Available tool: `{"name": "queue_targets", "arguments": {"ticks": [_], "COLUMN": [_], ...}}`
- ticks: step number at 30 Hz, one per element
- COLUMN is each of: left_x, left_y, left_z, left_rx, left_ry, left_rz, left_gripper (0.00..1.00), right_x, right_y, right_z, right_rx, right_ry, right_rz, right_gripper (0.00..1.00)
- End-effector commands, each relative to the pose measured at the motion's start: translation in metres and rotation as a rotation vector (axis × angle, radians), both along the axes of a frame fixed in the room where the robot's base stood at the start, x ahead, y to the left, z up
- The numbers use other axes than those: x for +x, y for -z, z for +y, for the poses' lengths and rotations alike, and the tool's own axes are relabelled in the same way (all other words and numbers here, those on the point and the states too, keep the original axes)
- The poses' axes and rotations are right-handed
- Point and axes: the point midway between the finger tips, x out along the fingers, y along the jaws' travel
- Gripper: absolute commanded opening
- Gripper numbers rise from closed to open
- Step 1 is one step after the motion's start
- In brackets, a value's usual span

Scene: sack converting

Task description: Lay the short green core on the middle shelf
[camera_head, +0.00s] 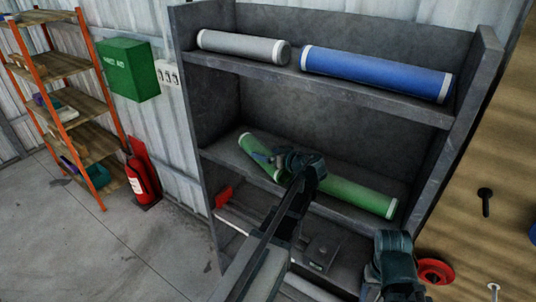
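The short green core (249,144) has pale ends and sits at the left part of the middle shelf (222,155), skewed, its near end close to the shelf's front edge. I cannot tell whether the core touches the shelf board. A longer green core (358,195) lies along the shelf to the right, partly hidden behind my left gripper. My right gripper (393,248) is low at the right, its fingers unclear.
A grey core (242,46) and a blue core (375,74) lie on the top shelf (330,86). The rack's side walls bound the shelf. A red disc (435,271) is near my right gripper. A fire extinguisher (138,180) and orange shelving (88,100) stand left.

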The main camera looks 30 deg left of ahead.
Motion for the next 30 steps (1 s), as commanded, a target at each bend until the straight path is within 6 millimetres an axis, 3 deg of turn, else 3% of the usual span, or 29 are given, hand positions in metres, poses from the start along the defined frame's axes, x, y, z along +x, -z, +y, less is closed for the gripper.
{"name": "queue_targets", "arguments": {"ticks": [5,21,30], "left_x": [-0.002,-0.038,-0.043], "left_y": [-0.006,-0.04,-0.043], "left_z": [-0.005,-0.091,-0.105], "left_rx": [0.0,0.001,0.0], "left_ry": [0.002,0.002,0.0], "left_rz": [0.0,0.0,0.0], "left_gripper": [1.0,1.0,1.0], "right_x": [0.0,0.0,0.0], "right_y": [-0.006,-0.04,-0.043], "right_z": [0.0,0.0,0.0], "right_rx": [0.0,0.002,0.002], "right_ry": [0.001,0.009,0.01], "right_rz": [0.0,0.0,0.0], "right_gripper": [0.66,0.66,0.66]}}
